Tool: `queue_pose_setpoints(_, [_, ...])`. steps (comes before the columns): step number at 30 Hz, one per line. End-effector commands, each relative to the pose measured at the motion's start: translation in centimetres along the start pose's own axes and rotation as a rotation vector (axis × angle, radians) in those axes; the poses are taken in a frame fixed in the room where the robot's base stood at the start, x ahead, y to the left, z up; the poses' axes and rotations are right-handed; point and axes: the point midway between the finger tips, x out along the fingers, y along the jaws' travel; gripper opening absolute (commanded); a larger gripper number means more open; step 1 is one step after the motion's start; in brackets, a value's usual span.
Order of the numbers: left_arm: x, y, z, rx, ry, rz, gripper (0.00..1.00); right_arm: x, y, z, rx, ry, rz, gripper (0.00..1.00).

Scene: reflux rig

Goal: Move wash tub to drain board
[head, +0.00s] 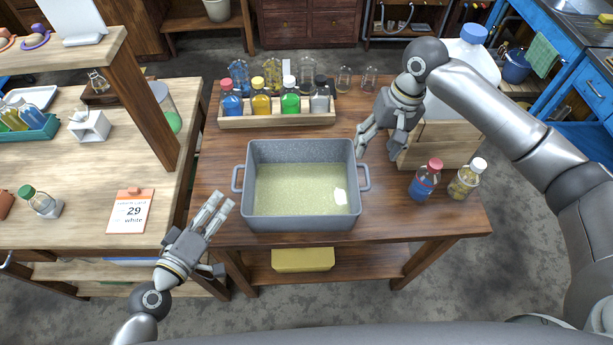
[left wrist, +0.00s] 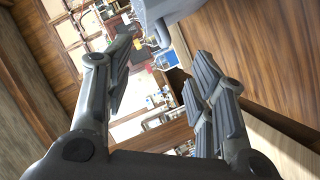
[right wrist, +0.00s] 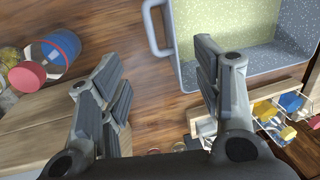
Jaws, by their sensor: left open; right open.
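The grey speckled wash tub (head: 301,225) stands upright on the wooden table, with pale green-yellow showing inside and a handle at each side. My left gripper (head: 214,207) is open and empty, in front and left of the tub near its left handle (head: 236,179). The tub's corner (left wrist: 168,10) shows at the top of the left wrist view. My right gripper (head: 379,146) is open and empty, just behind the right handle (head: 364,179). The right wrist view shows that handle (right wrist: 153,28) between and beyond the fingers. I cannot clearly identify a drain board.
A wooden rack (head: 277,118) with several coloured bottles stands behind the tub. A red-capped bottle (head: 424,180) and a white-capped bottle (head: 466,179) stand to its right, by a wooden box (head: 440,150). A blue bench (head: 567,50) with a sink is at far right.

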Motion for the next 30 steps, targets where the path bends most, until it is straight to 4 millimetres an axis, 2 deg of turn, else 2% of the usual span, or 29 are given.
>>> queue_pose_setpoints(7, [0.0, 0.0, 0.0, 0.000, -0.001, 0.000, 0.51, 0.1, 0.0, 0.0, -0.001, 0.000, 0.000, 0.59])
queue_pose_setpoints(11, [0.8, 0.0, -0.1, 0.001, 0.002, 0.001, 0.51, 0.9, 0.0, 0.0, 0.000, -0.002, 0.000, 0.59])
queue_pose_setpoints(24, [8.2, 0.1, 0.0, -0.002, 0.001, 0.002, 0.51, 8.2, 0.0, 0.1, 0.000, -0.002, 0.000, 0.59])
queue_pose_setpoints(30, [10.3, 0.0, 0.0, 0.000, -0.001, 0.000, 0.51, 10.3, 0.0, 0.0, 0.000, -0.001, 0.000, 0.59])
